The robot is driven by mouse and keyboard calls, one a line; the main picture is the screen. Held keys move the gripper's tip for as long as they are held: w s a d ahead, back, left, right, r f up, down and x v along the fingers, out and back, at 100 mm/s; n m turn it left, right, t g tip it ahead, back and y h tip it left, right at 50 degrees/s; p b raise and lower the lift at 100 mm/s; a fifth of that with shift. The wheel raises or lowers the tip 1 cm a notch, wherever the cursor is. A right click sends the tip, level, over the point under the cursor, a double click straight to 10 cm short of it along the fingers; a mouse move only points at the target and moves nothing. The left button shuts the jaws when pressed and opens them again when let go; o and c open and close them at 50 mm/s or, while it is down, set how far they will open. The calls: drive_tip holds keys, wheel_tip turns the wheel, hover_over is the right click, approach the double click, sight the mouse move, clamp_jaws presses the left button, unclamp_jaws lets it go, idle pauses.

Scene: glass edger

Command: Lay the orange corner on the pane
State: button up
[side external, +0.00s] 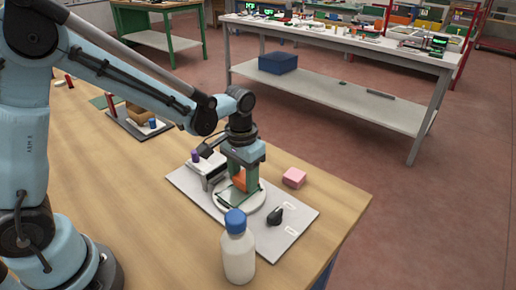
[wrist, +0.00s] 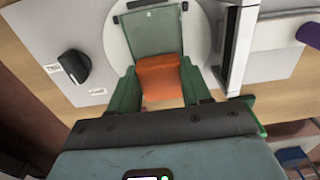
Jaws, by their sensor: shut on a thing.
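The orange corner (side external: 239,181) is between the green fingers of my gripper (side external: 241,187), above the round white plate (side external: 221,201) of the edger. In the wrist view the orange corner (wrist: 160,80) fills the gap between the fingers of my gripper (wrist: 157,76), which is shut on it. The pane (wrist: 152,32) is a grey-green square on the round plate (wrist: 117,45). The orange corner covers the pane's near edge in the wrist view; I cannot tell whether they touch. In the side view my gripper hides much of the pane.
A white bottle with a blue cap (side external: 238,250) stands close in front of the plate. A black knob (side external: 276,215) is on the grey base (side external: 295,222). A pink block (side external: 293,178) lies behind it. A purple piece (side external: 195,156) is at the left.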

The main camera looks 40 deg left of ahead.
sight(243, 178)
drive_tip(key=shift+f, duration=0.15)
drive_tip(key=o, duration=1)
wheel_tip(243, 178, up, 12)
drive_tip(key=s+a+f+t, duration=0.1)
drive_tip(key=s+a+t, duration=0.4)
drive_tip(key=s+t, duration=0.2)
drive_tip(key=shift+s, duration=1.35)
